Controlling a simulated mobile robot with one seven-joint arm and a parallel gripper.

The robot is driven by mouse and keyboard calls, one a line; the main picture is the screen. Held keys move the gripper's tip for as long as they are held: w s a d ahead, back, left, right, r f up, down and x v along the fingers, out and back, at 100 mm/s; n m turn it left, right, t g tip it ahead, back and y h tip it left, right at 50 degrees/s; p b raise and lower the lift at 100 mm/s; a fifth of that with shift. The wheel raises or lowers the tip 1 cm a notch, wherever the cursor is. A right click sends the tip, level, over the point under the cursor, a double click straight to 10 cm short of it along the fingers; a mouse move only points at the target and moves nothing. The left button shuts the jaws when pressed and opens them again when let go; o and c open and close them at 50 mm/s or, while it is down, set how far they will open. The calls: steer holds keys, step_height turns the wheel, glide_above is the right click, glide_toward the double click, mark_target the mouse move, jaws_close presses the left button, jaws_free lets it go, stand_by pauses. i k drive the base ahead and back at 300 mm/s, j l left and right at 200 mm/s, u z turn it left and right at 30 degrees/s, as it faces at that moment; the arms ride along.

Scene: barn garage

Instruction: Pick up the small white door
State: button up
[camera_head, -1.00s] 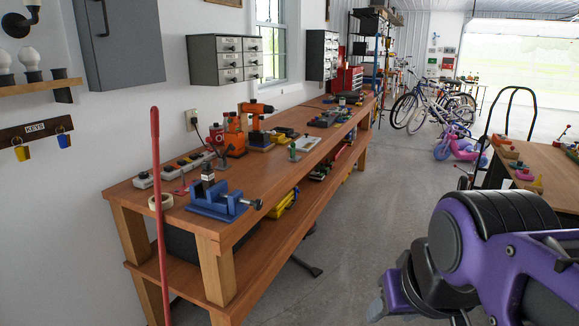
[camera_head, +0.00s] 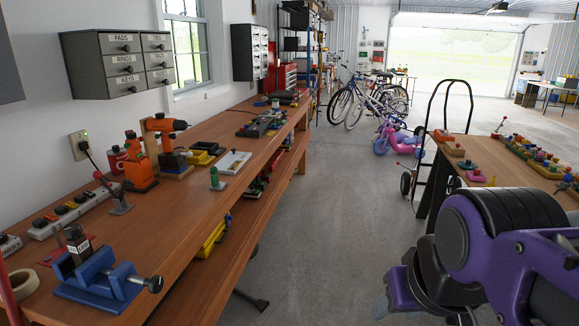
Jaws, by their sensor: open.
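A small white flat panel (camera_head: 232,162) lies on the long wooden workbench (camera_head: 185,220), near its front edge. It is the thing that looks most like the small white door, but it is too small in view to be sure. My gripper (camera_head: 388,304) shows only in part at the lower right, below my purple and black arm. It is open and well apart from the bench and the panel. I see nothing between its fingers, though much of it is hidden by the arm.
A hand truck (camera_head: 428,140) and another table (camera_head: 490,152) stand at the right. The concrete floor (camera_head: 320,215) between is clear.

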mark_target(223, 165)
steer(key=i+z, duration=0.1)
steer(key=i, duration=1.05)
steer(key=i+l+u, duration=0.1)
steer(key=i+u, duration=0.15)
steer(key=i, duration=0.25)
steer(key=i+l+u, duration=0.3)
steer(key=i, duration=0.2)
steer(key=i+l+u, duration=0.15)
steer(key=i+u, duration=0.25)
steer(key=i+l+u, duration=0.15)
steer(key=u, duration=0.2)
steer(key=i+l+u, duration=0.25)
steer(key=l+u, duration=0.15)
steer(key=i+l+u, duration=0.2)
steer(key=l+u, duration=0.15)
steer(key=u, duration=0.15)
steer(key=i+l+u, duration=0.1)
steer(key=l, duration=0.35)
